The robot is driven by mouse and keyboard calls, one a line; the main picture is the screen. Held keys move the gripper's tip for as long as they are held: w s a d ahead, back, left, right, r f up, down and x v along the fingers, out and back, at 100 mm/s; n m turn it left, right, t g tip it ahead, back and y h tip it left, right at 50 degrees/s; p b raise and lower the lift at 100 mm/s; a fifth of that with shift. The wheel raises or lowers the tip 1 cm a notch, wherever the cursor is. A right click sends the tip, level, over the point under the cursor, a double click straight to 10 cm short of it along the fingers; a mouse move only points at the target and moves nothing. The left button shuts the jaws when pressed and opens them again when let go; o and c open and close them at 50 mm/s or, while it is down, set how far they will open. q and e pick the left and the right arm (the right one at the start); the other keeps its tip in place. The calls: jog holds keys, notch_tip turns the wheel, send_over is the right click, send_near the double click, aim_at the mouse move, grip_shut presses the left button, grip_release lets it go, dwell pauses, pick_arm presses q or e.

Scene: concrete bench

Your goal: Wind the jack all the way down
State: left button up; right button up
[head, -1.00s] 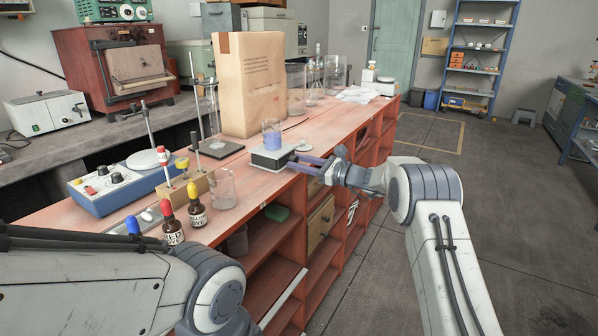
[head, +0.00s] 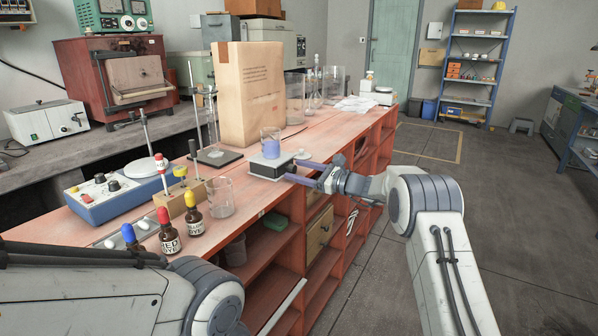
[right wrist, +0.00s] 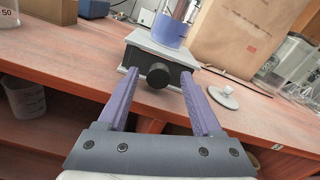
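The jack (head: 268,167) stands on the red bench, a low dark body under a pale top plate. Its plate looks close to the base. A beaker of blue-violet liquid (head: 270,145) stands upright on the plate. In the right wrist view the jack's round black knob (right wrist: 158,76) faces me. My right gripper (right wrist: 159,82) is open, its violet fingers on either side of the knob with a gap showing at each side. In the head view the right gripper (head: 291,170) points at the jack's front. My left gripper is out of view; only its arm shows.
A tall paper bag (head: 250,95) stands behind the jack. A small pale lid-like disc (right wrist: 223,96) lies beside it. An empty beaker (head: 220,197), dropper bottles (head: 193,213) and a blue instrument (head: 115,195) are nearer me. Open floor lies to the right.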

jog(key=shift+d, duration=0.1)
jog(key=v, duration=1)
jog(key=shift+s, duration=0.15)
jog(key=shift+d, duration=0.1)
